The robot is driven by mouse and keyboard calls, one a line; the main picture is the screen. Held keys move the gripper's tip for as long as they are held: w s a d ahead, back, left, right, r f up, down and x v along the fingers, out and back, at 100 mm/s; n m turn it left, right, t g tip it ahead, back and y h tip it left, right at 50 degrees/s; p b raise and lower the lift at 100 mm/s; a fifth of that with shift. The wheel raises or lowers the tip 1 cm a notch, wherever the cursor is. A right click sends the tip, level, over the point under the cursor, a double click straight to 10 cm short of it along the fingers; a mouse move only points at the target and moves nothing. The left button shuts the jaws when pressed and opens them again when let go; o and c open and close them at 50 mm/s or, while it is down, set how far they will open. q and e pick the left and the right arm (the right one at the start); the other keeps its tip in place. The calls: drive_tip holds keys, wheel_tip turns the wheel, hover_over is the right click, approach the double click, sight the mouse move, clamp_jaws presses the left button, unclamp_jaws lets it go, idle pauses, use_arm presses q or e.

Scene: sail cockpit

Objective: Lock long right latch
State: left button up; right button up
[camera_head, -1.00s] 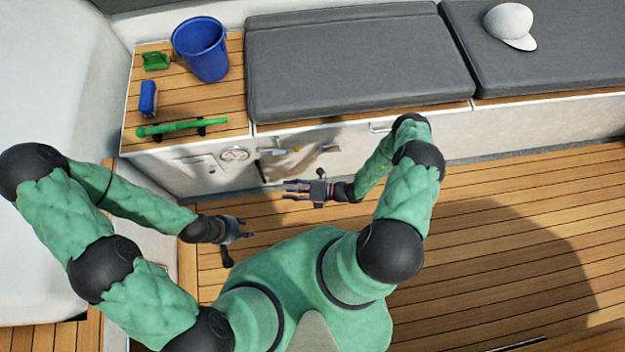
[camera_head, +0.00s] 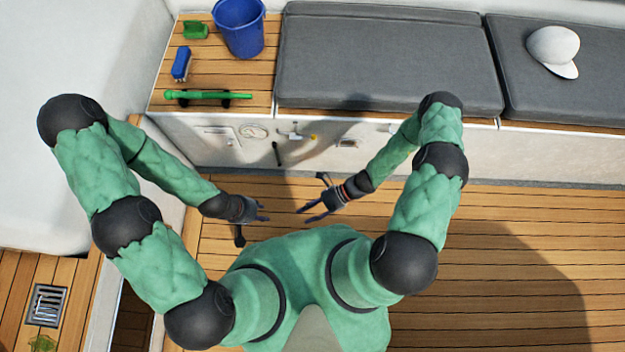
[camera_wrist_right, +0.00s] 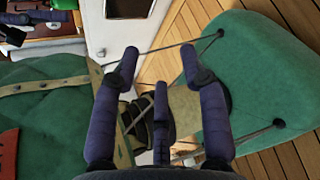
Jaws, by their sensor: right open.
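The white front of the bench locker (camera_head: 215,155) carries small fittings. They include a black lever (camera_head: 277,153), a white handle with a yellow part (camera_head: 297,134) and a small metal latch (camera_head: 347,143) to their right. Which one is the long right latch I cannot tell for sure. My right gripper (camera_head: 304,211) is open and empty, in front of and below the fittings and apart from them. Its spread blue-padded fingers (camera_wrist_right: 158,62) show in the right wrist view. My left gripper (camera_head: 265,212) is empty with its fingers apart, left of the right one.
On the wooden top stand a blue bucket (camera_head: 240,28), a blue brush-like item (camera_head: 181,64), a green item (camera_head: 195,29) and a green bar (camera_head: 208,95). A white cap (camera_head: 553,50) lies on the right grey cushion (camera_head: 510,90). The deck (camera_head: 520,240) at right is clear.

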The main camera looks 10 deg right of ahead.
drive_tip(key=shift+s+d+n, duration=0.1)
drive_tip(key=shift+s+n, duration=0.15)
drive_tip(key=shift+n, duration=0.05)
idle(0.5)
